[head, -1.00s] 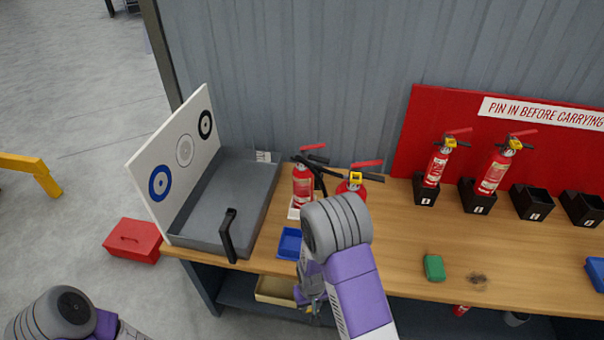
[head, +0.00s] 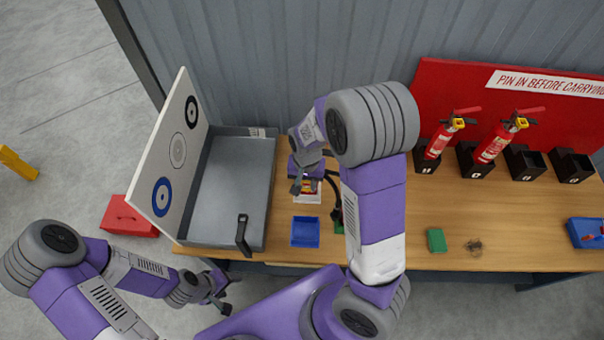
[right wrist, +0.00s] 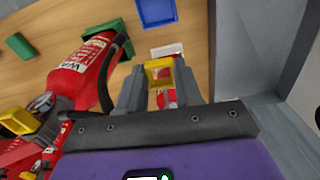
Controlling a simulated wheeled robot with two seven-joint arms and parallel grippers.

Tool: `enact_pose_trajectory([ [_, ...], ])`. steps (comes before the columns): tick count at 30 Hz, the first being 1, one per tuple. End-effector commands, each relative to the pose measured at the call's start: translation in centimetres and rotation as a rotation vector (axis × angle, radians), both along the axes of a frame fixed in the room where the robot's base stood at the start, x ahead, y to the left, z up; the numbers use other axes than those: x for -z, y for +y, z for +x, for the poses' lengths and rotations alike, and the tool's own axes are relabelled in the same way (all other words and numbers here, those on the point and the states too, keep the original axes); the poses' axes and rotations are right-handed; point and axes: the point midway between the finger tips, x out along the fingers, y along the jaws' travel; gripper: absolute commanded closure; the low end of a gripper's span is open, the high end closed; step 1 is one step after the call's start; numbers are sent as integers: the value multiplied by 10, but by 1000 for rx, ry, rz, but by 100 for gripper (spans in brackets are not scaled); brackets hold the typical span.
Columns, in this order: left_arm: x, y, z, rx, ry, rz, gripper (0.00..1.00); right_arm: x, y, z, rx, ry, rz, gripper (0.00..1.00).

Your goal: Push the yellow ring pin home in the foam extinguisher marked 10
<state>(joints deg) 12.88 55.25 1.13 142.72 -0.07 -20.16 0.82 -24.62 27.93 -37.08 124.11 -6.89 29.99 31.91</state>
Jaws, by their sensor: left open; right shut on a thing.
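My right gripper (head: 303,184) is shut on a yellow ring pin (right wrist: 158,72), which shows between its fingers in the right wrist view. Below it, a red extinguisher (right wrist: 166,99) is mostly hidden by my gripper. In the head view only a patch of this extinguisher (head: 309,187) shows beside my gripper. Its marking and how deep the pin sits cannot be told. A second red extinguisher (right wrist: 82,72), lettered "WA", stands beside it on a green base (right wrist: 104,32). My left gripper (head: 216,294) is open and empty, low in front of the bench.
A grey tray (head: 222,200) with a black handle stands left on the bench. A blue tray (head: 305,232) lies in front of my right gripper. A green block (head: 437,240) lies to the right. Racked extinguishers (head: 492,146) stand at the back right.

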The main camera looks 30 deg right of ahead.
Motion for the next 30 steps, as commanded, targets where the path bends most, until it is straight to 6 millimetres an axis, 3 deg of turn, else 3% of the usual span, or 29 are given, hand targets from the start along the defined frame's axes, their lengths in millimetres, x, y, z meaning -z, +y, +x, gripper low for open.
enact_pose_trajectory([
  [30,12,0,0,0,0,0,40,1,-23,34,-1,-1,0,100],
])
